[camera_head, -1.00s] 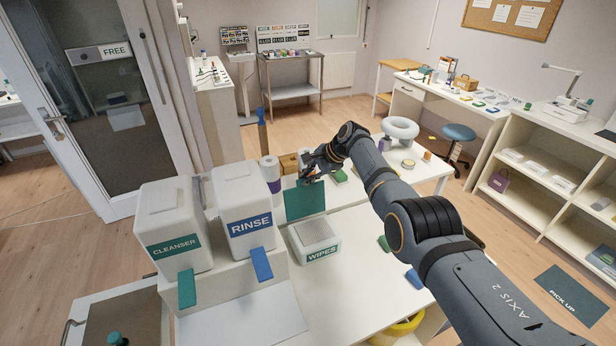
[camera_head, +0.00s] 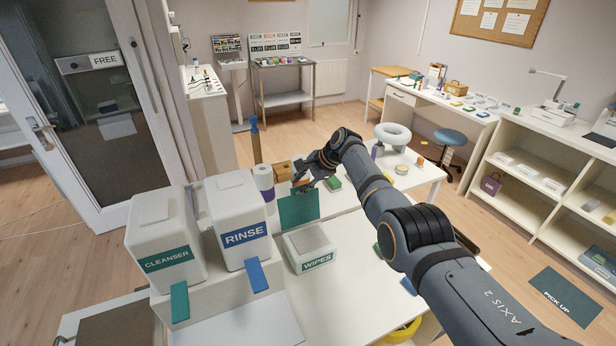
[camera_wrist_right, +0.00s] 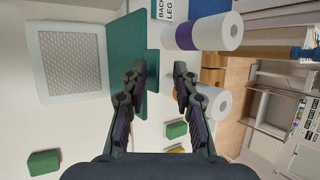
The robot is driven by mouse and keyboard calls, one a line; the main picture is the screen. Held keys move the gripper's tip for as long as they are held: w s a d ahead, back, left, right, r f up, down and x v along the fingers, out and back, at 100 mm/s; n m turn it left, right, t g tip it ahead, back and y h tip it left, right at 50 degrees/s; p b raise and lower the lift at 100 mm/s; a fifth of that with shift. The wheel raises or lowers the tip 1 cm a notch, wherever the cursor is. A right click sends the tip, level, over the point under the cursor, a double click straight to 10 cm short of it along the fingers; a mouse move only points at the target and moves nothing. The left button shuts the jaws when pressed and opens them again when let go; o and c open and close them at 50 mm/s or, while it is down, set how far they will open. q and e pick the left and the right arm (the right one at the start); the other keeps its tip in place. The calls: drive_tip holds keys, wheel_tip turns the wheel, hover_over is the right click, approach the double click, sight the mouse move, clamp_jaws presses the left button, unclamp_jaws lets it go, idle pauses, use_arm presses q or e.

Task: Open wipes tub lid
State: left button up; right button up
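The white wipes tub (camera_head: 311,257) stands on the white table, its grey textured top uncovered. Its green lid (camera_head: 298,210) stands raised at the tub's back edge. In the right wrist view the tub (camera_wrist_right: 41,82) is at upper left, with the green lid (camera_wrist_right: 122,62) along its side. My right gripper (camera_head: 302,186) is at the top of the raised lid. In the wrist view the gripper (camera_wrist_right: 160,78) has its fingers apart with nothing held between them. One finger overlaps the lid's edge; I cannot tell whether they touch. My left gripper is not in view.
White cleanser (camera_head: 160,225) and rinse (camera_head: 236,215) dispensers stand left of the tub. A paper roll with a purple band (camera_head: 264,181) and a brown box (camera_head: 283,171) are close to the gripper. Green blocks lie on the table. The table front right of the tub is partly clear.

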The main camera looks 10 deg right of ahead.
drive_tip(key=shift+s+d+r, duration=0.1)
drive_tip(key=shift+d+r, duration=0.35)
drive_tip(key=shift+r, duration=0.05)
drive_tip(key=v, duration=1)
drive_tip(key=shift+s+r, duration=0.2)
drive_tip(key=shift+r, duration=0.05)
drive_tip(key=shift+d+f, duration=0.1)
drive_tip(key=shift+d, duration=0.05)
